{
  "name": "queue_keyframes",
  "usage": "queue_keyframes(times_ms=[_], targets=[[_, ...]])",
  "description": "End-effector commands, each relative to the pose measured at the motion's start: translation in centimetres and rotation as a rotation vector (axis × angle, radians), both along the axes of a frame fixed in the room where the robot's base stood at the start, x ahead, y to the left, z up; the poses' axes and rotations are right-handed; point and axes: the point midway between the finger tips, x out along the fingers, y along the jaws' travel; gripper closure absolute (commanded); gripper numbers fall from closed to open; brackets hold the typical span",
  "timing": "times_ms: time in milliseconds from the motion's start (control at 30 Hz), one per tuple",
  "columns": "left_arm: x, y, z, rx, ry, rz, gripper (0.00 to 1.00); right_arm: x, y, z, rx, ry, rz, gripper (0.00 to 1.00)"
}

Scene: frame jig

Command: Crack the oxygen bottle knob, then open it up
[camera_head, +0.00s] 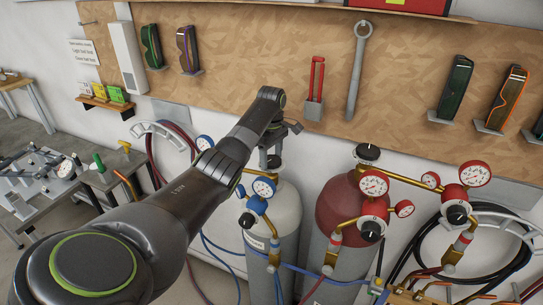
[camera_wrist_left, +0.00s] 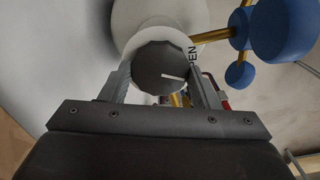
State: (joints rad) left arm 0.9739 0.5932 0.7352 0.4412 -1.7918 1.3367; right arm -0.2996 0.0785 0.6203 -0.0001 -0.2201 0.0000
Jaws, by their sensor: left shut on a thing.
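The oxygen bottle (camera_head: 285,212) is the grey cylinder with a white shoulder and blue regulator gauges (camera_head: 263,187), at the middle of the head view. Its dark faceted knob (camera_wrist_left: 166,68) has a white mark and shows in the left wrist view, with part of the word "OPEN" beside it. My left gripper (camera_wrist_left: 163,80) is shut on the knob, one finger on each side. In the head view the left gripper (camera_head: 272,150) reaches down onto the bottle's top, and the arm hides part of it. My right gripper is in neither view.
A red-topped bottle (camera_head: 338,205) with red gauges (camera_head: 374,183) and its own black knob (camera_head: 367,152) stands close on the right. Blue hoses (camera_head: 340,281) run low in front of the bottles. A tool board (camera_head: 270,60) hangs behind. A workbench (camera_head: 45,185) stands at left.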

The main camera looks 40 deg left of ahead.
Motion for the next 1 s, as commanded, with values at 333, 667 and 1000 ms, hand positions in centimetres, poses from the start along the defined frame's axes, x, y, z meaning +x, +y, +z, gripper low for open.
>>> queue_keyframes(times_ms=[333,667,1000], targets=[[-0.02,0.12,0.17,0.003,-0.004,0.291,0.67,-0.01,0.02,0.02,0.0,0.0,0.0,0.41],[-0.05,0.12,0.17,0.003,-0.004,0.452,0.67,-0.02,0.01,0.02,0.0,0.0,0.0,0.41],[-0.06,0.13,0.17,0.003,-0.004,0.497,0.67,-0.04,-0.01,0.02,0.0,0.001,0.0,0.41]])
